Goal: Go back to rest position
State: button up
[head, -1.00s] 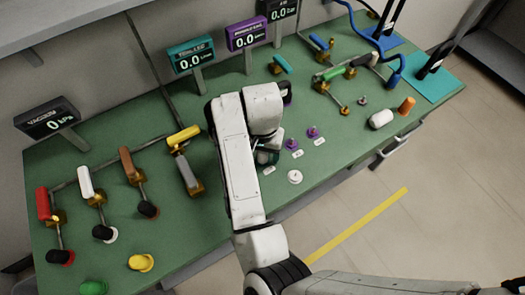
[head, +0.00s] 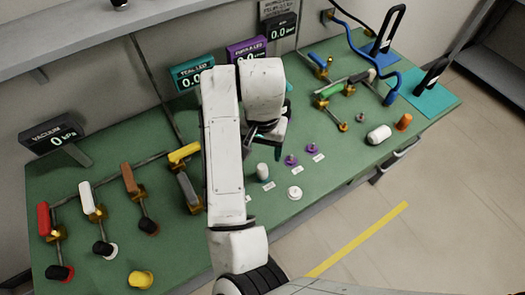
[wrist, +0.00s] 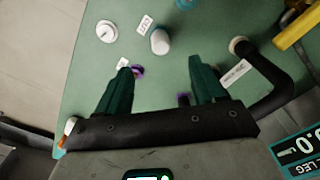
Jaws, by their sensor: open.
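My gripper (wrist: 158,82) shows in the wrist view with its two teal fingers spread apart and nothing between them. In the head view my gripper (head: 268,140) is above the middle of the green bench, partly hidden by my white arm. A white cylinder (head: 262,170) stands on the bench below it. It also shows in the wrist view (wrist: 160,41), beyond the fingertips and apart from them. A round white knob (head: 295,193) sits near the bench's front edge.
The green bench (head: 335,160) carries coloured-handled valves, such as the red one (head: 44,218) and yellow one (head: 184,152). Display boxes stand along the back, including the purple one (head: 246,50) and the vacuum one (head: 52,133). A shelf (head: 60,40) overhangs at upper left. Floor at right is clear.

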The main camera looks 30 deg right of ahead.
dwell(0.6)
jog(key=s+d+f+n+t+h, duration=0.1)
jog(key=s+d+n+h, duration=0.15)
jog(key=d, duration=0.55)
jog(key=s+d+f+n+t+h, duration=0.1)
jog(key=s+d, duration=0.2)
jog(key=d, duration=0.5)
jog(key=s+a+f+n+y, duration=0.1)
jog(key=s+a+f, duration=0.1)
jog(key=s, duration=0.3)
jog(key=s+a+f+n+y, duration=0.1)
jog(key=s+a+f+n, duration=0.1)
jog(key=s, duration=0.4)
jog(key=s+a+f+n+g+y, duration=0.1)
jog(key=s+a+f+n, duration=0.1)
jog(key=s+a+f, duration=0.2)
jog(key=shift+s+f, duration=0.75)
jog(key=shift+s, duration=0.5)
